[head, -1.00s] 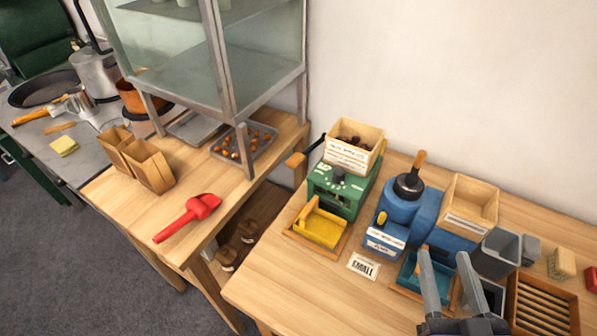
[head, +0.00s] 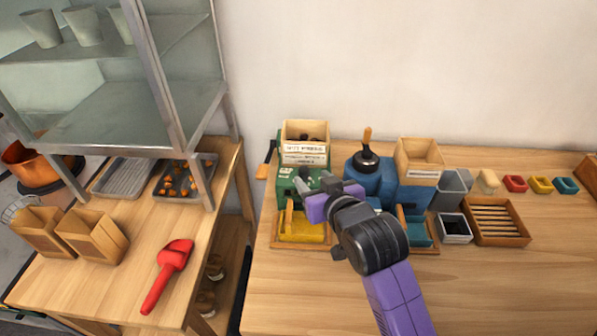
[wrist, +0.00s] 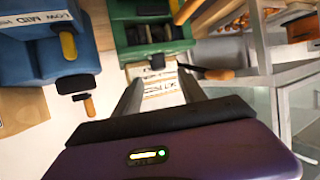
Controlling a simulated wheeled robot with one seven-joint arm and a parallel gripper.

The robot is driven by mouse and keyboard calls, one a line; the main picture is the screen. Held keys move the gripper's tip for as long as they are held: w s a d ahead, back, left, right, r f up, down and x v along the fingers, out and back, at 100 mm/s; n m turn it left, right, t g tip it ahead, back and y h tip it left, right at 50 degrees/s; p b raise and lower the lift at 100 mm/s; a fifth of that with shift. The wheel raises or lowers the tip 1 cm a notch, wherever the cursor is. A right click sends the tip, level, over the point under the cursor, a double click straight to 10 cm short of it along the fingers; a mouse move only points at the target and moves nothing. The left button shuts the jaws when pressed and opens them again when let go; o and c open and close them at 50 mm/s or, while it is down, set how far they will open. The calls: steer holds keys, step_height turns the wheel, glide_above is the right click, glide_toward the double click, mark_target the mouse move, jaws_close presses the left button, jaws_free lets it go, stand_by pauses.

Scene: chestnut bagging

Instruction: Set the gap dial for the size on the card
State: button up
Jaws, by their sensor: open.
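The green machine (head: 285,188) stands at the left of the right-hand table, under a wooden hopper box (head: 305,131) with a white label. A dark knob (wrist: 158,62), which looks like the gap dial, shows on the green machine in the wrist view, just beyond my fingertips. Its pointer setting cannot be read. My gripper (head: 316,181) is open and empty at the front of the green machine; in the wrist view its fingers (wrist: 160,78) stand apart with the label behind them. The size card is not visible, probably hidden behind my arm.
A blue machine (head: 372,183) stands close to the right. A yellow tray (head: 300,228) lies in front of the green machine. A crank handle (head: 264,166) sticks out at its left. A slatted wooden tray (head: 497,240) is further right. The front of the table is clear.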

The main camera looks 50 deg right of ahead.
mark_target(305, 171)
steer(key=shift+p+x, duration=0.3)
steer(key=shift+x, duration=2.8)
steer(key=shift+d, duration=0.1)
jaws_close()
